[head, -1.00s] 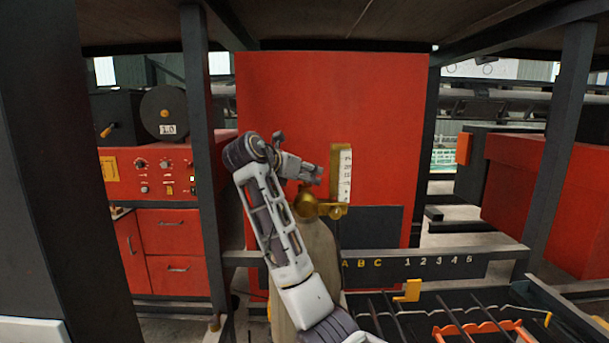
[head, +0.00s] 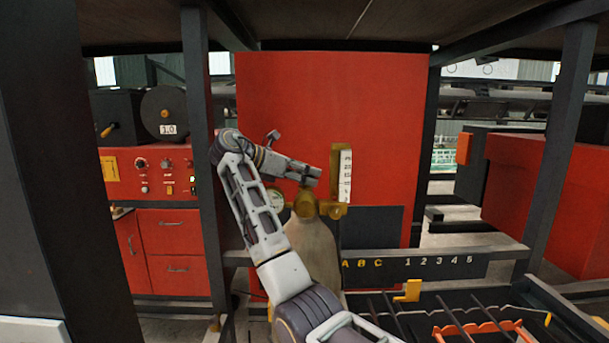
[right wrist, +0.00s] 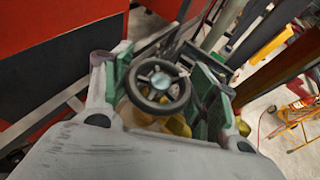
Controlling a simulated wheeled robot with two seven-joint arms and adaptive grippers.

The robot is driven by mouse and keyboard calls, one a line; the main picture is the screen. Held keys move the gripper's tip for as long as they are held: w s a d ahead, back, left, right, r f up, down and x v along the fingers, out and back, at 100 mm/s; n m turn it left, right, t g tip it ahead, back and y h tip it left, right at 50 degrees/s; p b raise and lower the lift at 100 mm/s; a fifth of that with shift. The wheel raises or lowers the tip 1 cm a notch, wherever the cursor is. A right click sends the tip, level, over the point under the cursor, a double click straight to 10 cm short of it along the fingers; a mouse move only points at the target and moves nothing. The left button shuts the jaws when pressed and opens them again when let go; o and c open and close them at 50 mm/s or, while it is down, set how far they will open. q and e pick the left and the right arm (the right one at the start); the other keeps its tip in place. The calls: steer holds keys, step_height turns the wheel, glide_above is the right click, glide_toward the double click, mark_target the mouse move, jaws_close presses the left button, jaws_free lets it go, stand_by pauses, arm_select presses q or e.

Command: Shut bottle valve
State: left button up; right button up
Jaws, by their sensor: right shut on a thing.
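The gas bottle (head: 316,250) stands upright in front of the red panel, a pale cylinder with a brass valve body (head: 304,205) on top. A dark, spoked valve handwheel (right wrist: 160,82) shows in the right wrist view between green finger pads. My right gripper (head: 312,178) is at the top of the valve, shut on the handwheel; it also shows in the right wrist view (right wrist: 160,88). In the head view my gripper hides the handwheel. My left gripper is not in view.
A brass-framed flow scale (head: 345,178) stands just right of the valve, and a round gauge (head: 276,203) sits left of it. A dark post (head: 203,150) rises left of my arm. A dark rail marked with letters and numbers (head: 440,262) runs at lower right.

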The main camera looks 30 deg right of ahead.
steer(key=shift+m+g+y, duration=0.4)
steer(key=shift+m+g, duration=1.5)
steer(key=shift+g, duration=0.3)
steer(key=o, duration=1)
steer(key=shift+o, duration=0.2)
steer(key=shift+r, duration=0.15)
steer(key=shift+r, duration=3.55)
steer(key=shift+d+r, duration=0.1)
steer(key=shift+r, duration=0.15)
steer(key=shift+d+r, duration=0.1)
steer(key=shift+r, duration=0.15)
steer(key=shift+w+a+r, duration=0.1)
steer(key=shift+a+r, duration=0.1)
steer(key=shift+r, duration=0.6)
